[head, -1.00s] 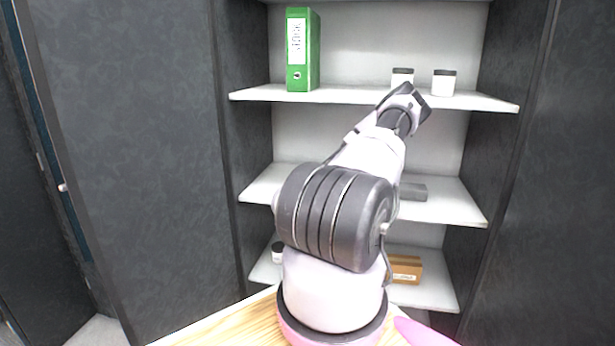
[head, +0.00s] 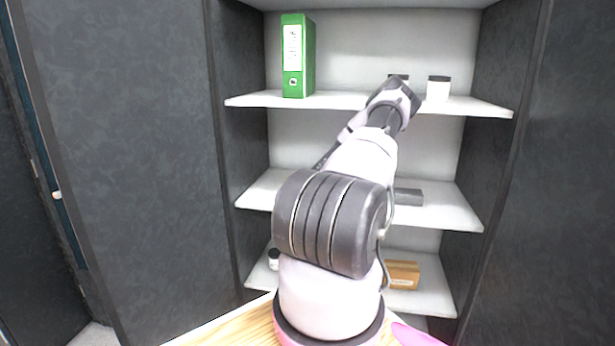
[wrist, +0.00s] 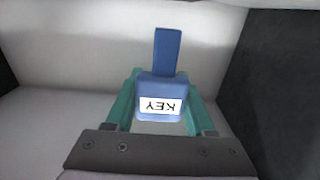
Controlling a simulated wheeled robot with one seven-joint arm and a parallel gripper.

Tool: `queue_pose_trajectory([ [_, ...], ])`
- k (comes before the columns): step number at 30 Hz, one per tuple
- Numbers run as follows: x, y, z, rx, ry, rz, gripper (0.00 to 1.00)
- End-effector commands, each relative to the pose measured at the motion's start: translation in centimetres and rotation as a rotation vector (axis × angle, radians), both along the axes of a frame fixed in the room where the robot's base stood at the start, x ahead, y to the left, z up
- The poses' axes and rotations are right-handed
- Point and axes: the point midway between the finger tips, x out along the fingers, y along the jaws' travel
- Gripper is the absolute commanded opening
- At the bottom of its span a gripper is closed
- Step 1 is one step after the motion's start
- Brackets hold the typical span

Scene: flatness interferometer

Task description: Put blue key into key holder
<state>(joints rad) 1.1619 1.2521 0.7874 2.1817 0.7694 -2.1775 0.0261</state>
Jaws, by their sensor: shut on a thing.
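The blue key (wrist: 166,52) shows in the wrist view, with a blue shaft pointing away and a wider head bearing a white label that reads KEY upside down. My gripper (wrist: 162,82) is shut on the key's head, with one teal finger on each side. In the head view my arm hides the gripper and the key. I cannot make out a key holder in either view. A dark grey block (head: 408,197) lies partly behind my arm on the middle shelf; I cannot tell what it is.
A green binder (head: 298,55) and a dark-lidded white jar (head: 438,88) stand on the upper shelf (head: 345,100); another jar is mostly hidden by my wrist. A brown box (head: 402,275) sits on the lower shelf. Dark cabinet walls flank the shelves. The middle shelf's left part (head: 265,190) is clear.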

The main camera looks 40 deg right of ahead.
Motion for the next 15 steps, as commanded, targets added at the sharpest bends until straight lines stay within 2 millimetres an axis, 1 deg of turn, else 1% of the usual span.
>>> queue_pose_trajectory([
  [15, 2.1, -2.4, 0.0, -0.002, -0.001, 0.000, 0.00],
])
